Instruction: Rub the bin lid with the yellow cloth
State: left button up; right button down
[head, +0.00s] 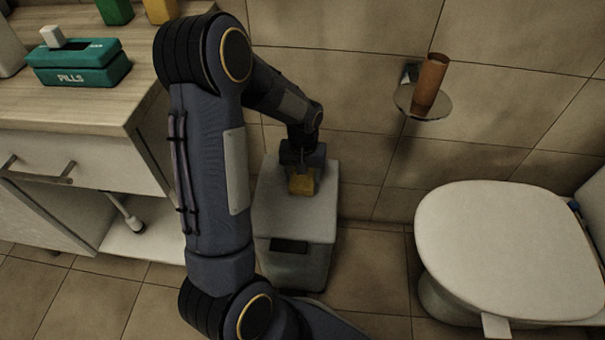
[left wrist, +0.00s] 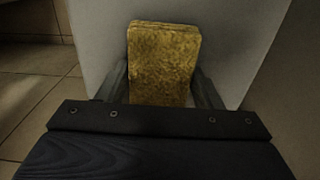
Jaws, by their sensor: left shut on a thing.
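The yellow cloth (head: 302,183) is a small block-like pad. My left gripper (head: 302,170) is shut on it, pointing down at the top of the grey bin. In the left wrist view the cloth (left wrist: 164,62) stands between the two fingers of the gripper (left wrist: 162,88). The bin lid (head: 276,212) is the pale flat top of the bin, and the cloth is over its far right part. The cloth looks at or very near the lid; I cannot tell whether they touch. My right gripper does not show.
A toilet with a closed lid (head: 515,245) stands to the right of the bin. A wooden-topped cabinet (head: 85,110) with a teal pill box (head: 80,63) is at the left. A wall holder (head: 425,103) carries an orange-brown cup (head: 430,80). Tiled wall lies behind the bin.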

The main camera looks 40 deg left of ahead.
pick_arm(q)
jog(key=shift+r, duration=0.1)
notch_tip(320, 180, up, 6)
jog(key=p, duration=0.5)
jog(key=shift+r+p, duration=1.45)
jog(key=shift+p, duration=0.05)
